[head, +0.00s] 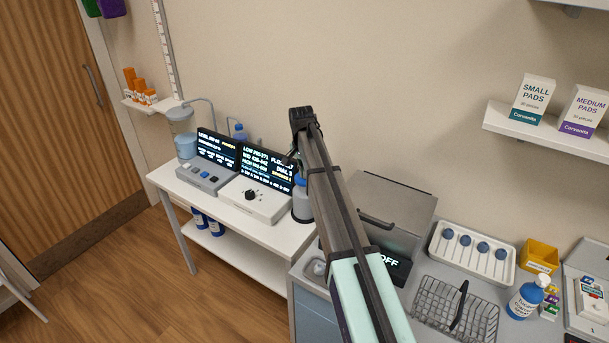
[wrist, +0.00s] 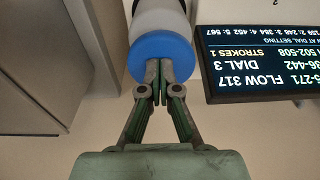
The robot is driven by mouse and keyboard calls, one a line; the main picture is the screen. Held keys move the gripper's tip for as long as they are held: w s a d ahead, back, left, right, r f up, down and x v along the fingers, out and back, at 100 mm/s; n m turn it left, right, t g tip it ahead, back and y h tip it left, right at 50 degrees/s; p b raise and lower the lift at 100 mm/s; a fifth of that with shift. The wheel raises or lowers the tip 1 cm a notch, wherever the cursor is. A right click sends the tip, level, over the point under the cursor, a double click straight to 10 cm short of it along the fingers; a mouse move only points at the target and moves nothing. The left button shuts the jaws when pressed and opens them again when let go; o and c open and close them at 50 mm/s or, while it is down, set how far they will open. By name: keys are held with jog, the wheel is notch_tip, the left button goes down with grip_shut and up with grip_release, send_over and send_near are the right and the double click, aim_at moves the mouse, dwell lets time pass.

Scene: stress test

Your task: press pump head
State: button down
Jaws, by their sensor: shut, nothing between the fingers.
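The pump has a blue round head (wrist: 163,46) on a pale body (wrist: 158,17) in the wrist view, which is upside down. My gripper (wrist: 159,66) is shut and empty, with its fingertips overlapping the blue head in the picture; I cannot tell whether they touch it. In the head view the pump (head: 302,207) stands at the right end of the white table, partly hidden by my arm. My gripper (head: 291,158) shows there only as a small dark part beside the arm. The dark display (head: 268,167) reads FLOW 317, DIAL 3, STROKES 1.
A white dial box (head: 253,201) and a grey button box (head: 206,175) stand on the white table (head: 240,233) left of the pump.

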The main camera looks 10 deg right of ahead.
jog(key=shift+r+b, duration=0.65)
jog(key=shift+r, duration=0.3)
notch_tip(320, 180, up, 9)
jog(key=b, duration=0.2)
jog(key=shift+s+a, duration=0.25)
jog(key=shift+s, duration=0.15)
jog(key=shift+f, duration=0.1)
